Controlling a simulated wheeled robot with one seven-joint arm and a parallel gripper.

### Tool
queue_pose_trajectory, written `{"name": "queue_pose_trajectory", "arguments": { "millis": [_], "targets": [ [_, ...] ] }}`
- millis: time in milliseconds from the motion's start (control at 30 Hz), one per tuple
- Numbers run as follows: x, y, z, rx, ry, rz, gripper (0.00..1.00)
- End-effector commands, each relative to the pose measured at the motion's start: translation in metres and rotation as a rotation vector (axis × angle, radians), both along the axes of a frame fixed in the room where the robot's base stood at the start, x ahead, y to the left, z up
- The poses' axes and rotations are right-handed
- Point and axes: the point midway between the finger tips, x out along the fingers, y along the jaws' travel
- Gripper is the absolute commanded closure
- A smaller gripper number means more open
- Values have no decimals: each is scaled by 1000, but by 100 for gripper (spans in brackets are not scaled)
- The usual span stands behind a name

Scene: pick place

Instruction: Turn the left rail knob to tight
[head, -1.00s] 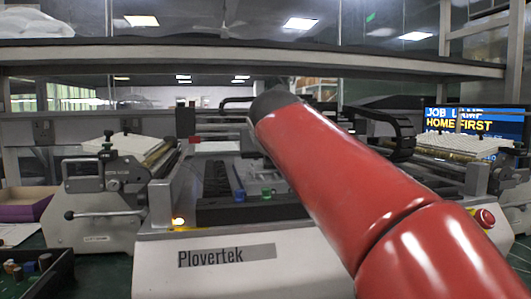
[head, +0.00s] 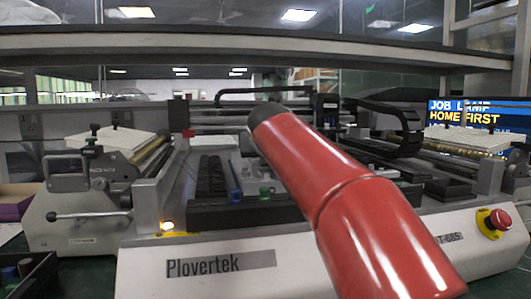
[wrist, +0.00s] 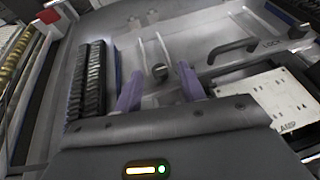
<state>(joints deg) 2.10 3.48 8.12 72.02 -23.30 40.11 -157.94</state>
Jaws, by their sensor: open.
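A small dark round knob (wrist: 160,71) shows in the wrist view, just below two pale parallel rails (wrist: 143,53). I cannot tell for sure that it is the left rail knob, and its turn setting cannot be read. My gripper (wrist: 160,75) has its two purple fingers apart, one on each side of the knob in the picture. The gap in height between fingers and knob cannot be judged. In the head view my red arm hides the gripper and this knob.
The Plovertek machine (head: 220,263) fills the middle of the head view. A black ribbed strip (wrist: 90,85) lies left of my fingers, and a dark handle (wrist: 232,47) and white board (wrist: 275,100) lie right. A red stop button (head: 500,219) sits at the machine's right.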

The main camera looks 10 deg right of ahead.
Motion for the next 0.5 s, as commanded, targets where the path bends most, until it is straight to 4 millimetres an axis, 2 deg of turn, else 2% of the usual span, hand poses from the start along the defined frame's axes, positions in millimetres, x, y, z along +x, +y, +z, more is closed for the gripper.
{"name": "queue_pose_trajectory", "arguments": {
  "millis": [167, 400, 467, 500],
  "targets": [
    [0, 0, 0, 0, -1, 0, 60],
    [0, 0, 0, 0, 0, 0, 91],
    [0, 0, 0, 0, 0, 0, 99],
    [0, 0, 0, 0, 0, 0, 100]
  ]
}}
